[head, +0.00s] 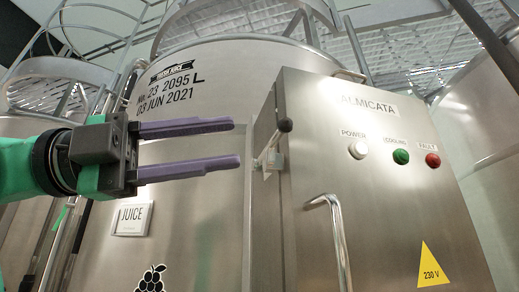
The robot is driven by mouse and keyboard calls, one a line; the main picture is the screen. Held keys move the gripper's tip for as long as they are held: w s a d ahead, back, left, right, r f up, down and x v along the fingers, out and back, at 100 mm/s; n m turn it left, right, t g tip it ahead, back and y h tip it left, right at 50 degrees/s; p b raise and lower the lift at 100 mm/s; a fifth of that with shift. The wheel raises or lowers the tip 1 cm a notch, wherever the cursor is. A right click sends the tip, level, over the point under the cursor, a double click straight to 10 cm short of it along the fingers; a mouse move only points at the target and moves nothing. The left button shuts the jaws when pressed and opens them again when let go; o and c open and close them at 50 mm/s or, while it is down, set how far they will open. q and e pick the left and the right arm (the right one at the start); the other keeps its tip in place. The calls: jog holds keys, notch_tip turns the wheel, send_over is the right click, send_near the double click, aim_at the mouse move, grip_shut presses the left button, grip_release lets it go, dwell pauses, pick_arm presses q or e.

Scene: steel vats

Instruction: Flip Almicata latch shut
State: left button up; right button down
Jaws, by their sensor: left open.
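The steel ALMICATA control box (384,190) stands at the right of the head view, fixed by the large vat. Its latch, a small lever with a dark round knob (285,125), sits on the box's left edge. The lever slants up from a pale bracket (270,163). My left gripper (237,142) comes in from the left with two purple fingers spread apart and nothing between them. The fingertips point at the latch and look a little left of it; the exact gap in depth is hard to tell. My right gripper is not in view.
A bent metal handle (336,232) sticks out from the box front below the latch. The steel vat (215,80) fills the middle behind my gripper. White, green and red lights and a yellow 230 V sign (433,264) are on the box face.

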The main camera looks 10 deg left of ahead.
pick_arm(q)
jog(key=b+v, duration=0.1)
jog(key=v, duration=0.7)
jog(key=shift+a, duration=0.15)
jog(key=shift+s, duration=0.1)
